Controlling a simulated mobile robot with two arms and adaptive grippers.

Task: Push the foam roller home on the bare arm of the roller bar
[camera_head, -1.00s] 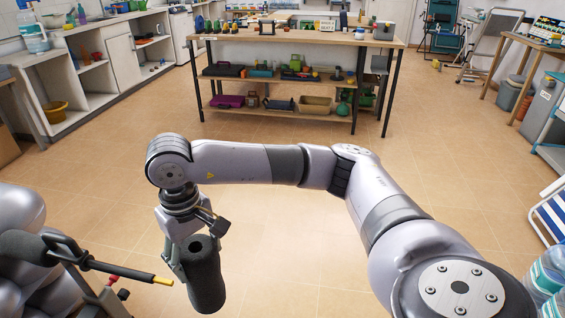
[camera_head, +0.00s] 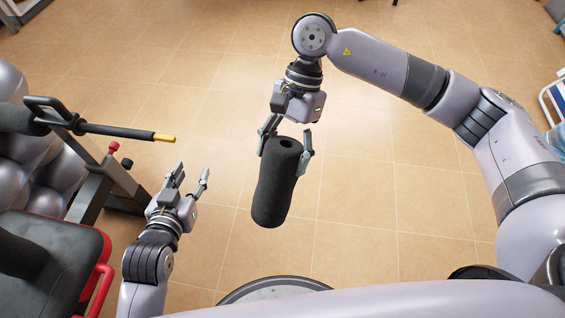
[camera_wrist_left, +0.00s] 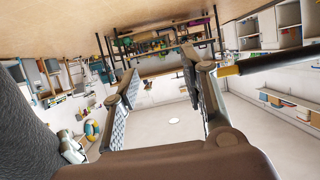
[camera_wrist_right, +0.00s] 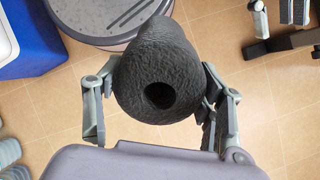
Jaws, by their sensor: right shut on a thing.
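The dark foam roller (camera_head: 276,182) hangs upright-ish, slightly tilted, in my right gripper (camera_head: 284,148). In the right wrist view the foam roller (camera_wrist_right: 158,75) shows its open bore facing the camera, between the two fingers. The bare arm (camera_head: 118,131) of the roller bar is a black rod with a yellow tip, left of the roller and clear of it. The rod also shows in the left wrist view (camera_wrist_left: 275,60). A foam roller (camera_head: 20,118) sits on the bar's other side. My left gripper (camera_head: 190,184) is open and empty, below and right of the yellow tip.
The bench frame (camera_head: 105,180) with red knobs stands at the left, beside a black pad with a red handle (camera_head: 103,275). The tiled floor between the bar and my right gripper is free. A blue box (camera_wrist_right: 28,35) shows in the right wrist view.

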